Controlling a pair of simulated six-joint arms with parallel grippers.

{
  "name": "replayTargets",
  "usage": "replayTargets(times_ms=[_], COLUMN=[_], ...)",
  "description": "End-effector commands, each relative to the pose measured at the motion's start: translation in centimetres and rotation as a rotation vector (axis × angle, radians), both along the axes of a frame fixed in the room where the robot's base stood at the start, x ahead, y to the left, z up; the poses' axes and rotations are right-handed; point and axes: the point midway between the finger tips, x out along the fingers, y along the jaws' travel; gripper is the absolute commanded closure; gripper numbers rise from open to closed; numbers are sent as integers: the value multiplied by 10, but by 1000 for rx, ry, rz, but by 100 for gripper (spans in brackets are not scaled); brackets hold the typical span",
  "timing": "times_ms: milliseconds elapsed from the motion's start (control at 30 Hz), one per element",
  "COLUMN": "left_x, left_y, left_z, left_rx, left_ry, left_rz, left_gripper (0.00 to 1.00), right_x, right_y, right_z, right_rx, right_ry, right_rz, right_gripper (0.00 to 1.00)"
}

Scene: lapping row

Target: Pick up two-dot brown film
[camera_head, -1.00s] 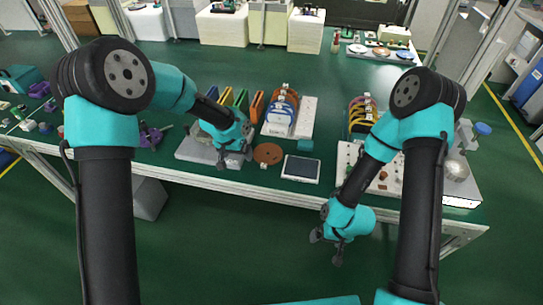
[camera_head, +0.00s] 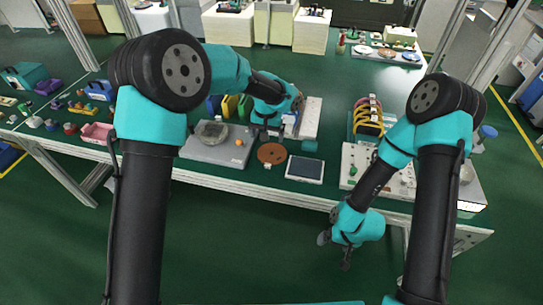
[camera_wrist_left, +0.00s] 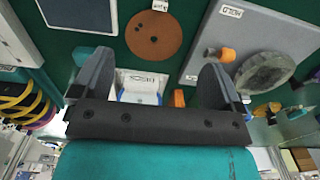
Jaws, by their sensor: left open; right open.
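The brown film (camera_head: 271,153) is a round brown disc lying flat near the table's front edge, with a small white tag at its rim. In the left wrist view the film (camera_wrist_left: 154,36) lies beyond my fingertips and shows small dark dots. My left gripper (camera_head: 265,137) is just behind the film in the head view, apart from it. In the left wrist view its two fingers (camera_wrist_left: 157,78) are spread wide with nothing held between them. My right gripper (camera_head: 335,252) hangs in front of the table, empty and open.
A grey plate (camera_head: 205,151) with a round stone-like disc and an orange knob lies left of the film. Upright coloured holders (camera_head: 231,107) stand behind. A white board (camera_head: 360,158) with small parts is farther right.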

Motion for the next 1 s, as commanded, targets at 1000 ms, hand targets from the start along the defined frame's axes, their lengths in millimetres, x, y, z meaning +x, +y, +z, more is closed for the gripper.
replayTargets(times_ms=[1000], left_x=[0], left_y=[0], left_z=[-104], left_rx=[0], left_ry=[0], left_rz=[-1], left_gripper=[8], right_x=[0], right_y=[0], right_z=[0], right_rx=[0], right_ry=[0], right_rz=[0], right_gripper=[6])
